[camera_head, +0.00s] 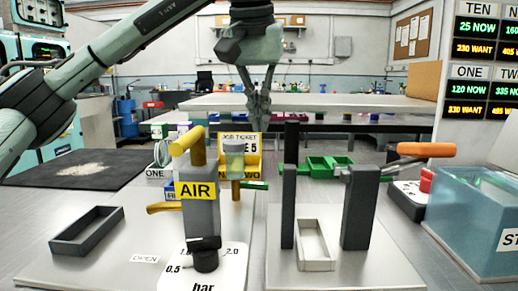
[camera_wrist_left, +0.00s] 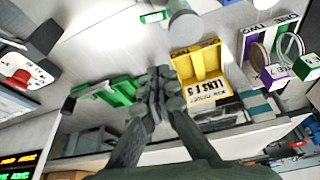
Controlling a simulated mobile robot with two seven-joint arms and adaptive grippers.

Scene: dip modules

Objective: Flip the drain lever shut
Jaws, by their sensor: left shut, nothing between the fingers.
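No lever carries a readable drain label, so I cannot tell for sure which is the drain lever. A grey AIR block (camera_head: 199,215) has a thick yellow handle (camera_head: 187,143) on top and a smaller yellow lever (camera_head: 165,208) low on its left, above an OPEN label (camera_head: 145,259). My left gripper (camera_head: 260,122) is shut and empty, pointing down behind and above the AIR block, apart from every lever. It also shows shut in the left wrist view (camera_wrist_left: 158,82). My right gripper is not in view.
A clear-topped cylinder (camera_head: 234,160) stands beside the AIR block. A bar dial (camera_head: 217,275), a dark frame (camera_head: 87,231), a pale tray (camera_head: 314,245) and a blue tank (camera_head: 478,215) are in front.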

